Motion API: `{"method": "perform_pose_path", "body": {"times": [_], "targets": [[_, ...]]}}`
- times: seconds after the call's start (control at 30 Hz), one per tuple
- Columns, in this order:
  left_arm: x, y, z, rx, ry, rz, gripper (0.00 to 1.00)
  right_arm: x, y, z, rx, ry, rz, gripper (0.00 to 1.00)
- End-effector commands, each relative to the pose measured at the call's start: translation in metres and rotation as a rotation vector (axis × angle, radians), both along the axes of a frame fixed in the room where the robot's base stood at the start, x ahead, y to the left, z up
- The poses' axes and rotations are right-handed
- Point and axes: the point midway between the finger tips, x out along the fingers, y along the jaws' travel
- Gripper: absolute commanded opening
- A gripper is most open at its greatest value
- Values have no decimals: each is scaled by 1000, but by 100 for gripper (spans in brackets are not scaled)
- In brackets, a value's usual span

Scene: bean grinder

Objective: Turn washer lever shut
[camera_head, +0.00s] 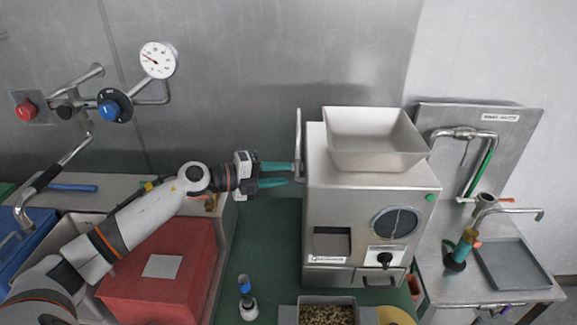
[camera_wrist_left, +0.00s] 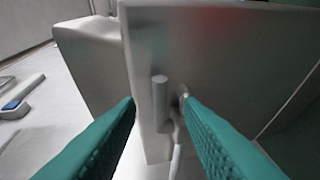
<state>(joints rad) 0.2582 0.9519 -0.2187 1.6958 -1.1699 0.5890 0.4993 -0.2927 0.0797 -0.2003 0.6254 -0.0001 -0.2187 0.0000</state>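On the right, the steel washing station (camera_head: 520,122) has a bent spout and an orange-ended lever (camera_head: 493,200) near its tap. I cannot tell from here how far this lever is turned. My left gripper (camera_head: 289,174) is far from it, beside the left wall of the steel grinder (camera_head: 345,200). Its teal fingers are apart, pointing right, near an upright metal handle (camera_head: 298,138). In the left wrist view a short metal peg (camera_wrist_left: 160,102) shows between the open fingers (camera_wrist_left: 160,112), with nothing clearly gripped. My right gripper is not in view.
A hopper (camera_head: 372,135) tops the grinder, and a tray of beans (camera_head: 326,313) is below. A red box (camera_head: 165,270) lies under my left arm. Blue and red valve knobs (camera_head: 109,110) are on the back wall. A grey basin (camera_head: 514,264) sits at the right.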

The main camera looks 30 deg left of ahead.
Motion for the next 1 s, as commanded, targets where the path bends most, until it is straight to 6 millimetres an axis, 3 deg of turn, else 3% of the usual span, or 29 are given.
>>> {"method": "perform_pose_path", "body": {"times": [0.2,0.57,0.77,1.0], "targets": [[18,-15,-3,-1,0,1,34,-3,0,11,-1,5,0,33],[21,-18,-6,-1,0,1,34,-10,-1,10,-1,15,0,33],[21,-18,-6,-1,0,1,2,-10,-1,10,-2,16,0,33],[21,-18,-6,-1,1,0,0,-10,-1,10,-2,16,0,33]]}}
